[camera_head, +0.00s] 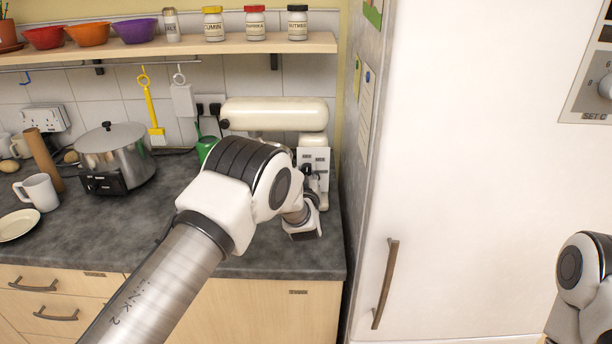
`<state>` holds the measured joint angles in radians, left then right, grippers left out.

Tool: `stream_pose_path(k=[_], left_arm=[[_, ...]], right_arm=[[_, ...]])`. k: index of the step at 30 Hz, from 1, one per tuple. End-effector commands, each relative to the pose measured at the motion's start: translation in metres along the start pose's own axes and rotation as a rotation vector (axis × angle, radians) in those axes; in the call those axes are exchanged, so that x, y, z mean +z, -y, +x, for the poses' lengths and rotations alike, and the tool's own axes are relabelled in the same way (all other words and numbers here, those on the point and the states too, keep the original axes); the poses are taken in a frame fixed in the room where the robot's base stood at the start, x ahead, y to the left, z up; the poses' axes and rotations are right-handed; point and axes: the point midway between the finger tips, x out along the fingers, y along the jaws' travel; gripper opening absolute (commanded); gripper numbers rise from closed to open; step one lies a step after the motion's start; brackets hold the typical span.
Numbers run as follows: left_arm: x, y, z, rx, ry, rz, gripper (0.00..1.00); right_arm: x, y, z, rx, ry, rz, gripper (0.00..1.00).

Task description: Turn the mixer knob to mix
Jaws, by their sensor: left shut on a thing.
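The cream mixer (275,113) stands on the counter's right end, against the tiled wall. Its grey control panel (317,160) faces me on the right of its body. My left arm reaches in from the lower left and covers much of the mixer's lower part. My left gripper (308,174) is at the panel, with its dark fingers shut at the mixer knob. The knob itself is mostly hidden by the fingers, and its setting cannot be read. Part of my right arm shows at the right edge; its gripper is out of view.
The counter (115,220) holds a steel pot (115,152), a white mug (40,190) and a plate (17,225) at left. A shelf (190,47) with bowls and jars hangs above. A tall white door (470,180) closes off the right.

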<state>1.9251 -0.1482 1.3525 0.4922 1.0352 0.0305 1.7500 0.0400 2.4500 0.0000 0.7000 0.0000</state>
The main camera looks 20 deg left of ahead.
Motion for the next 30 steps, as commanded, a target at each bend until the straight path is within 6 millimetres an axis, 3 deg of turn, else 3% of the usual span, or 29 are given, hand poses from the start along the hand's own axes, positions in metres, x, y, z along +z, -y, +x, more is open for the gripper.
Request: stream_pose_path(k=[15,30], left_arm=[[0.003,-0.001,0.001,0.0,-0.003,0.402,0.0],[0.001,-0.003,0.0,-0.001,-0.001,0.74,0.0]], right_arm=[[0.0,0.0,0.038,0.0,0.0,0.0,0.4],[0.0,0.0,0.053,0.0,0.0,0.0,0.4]])
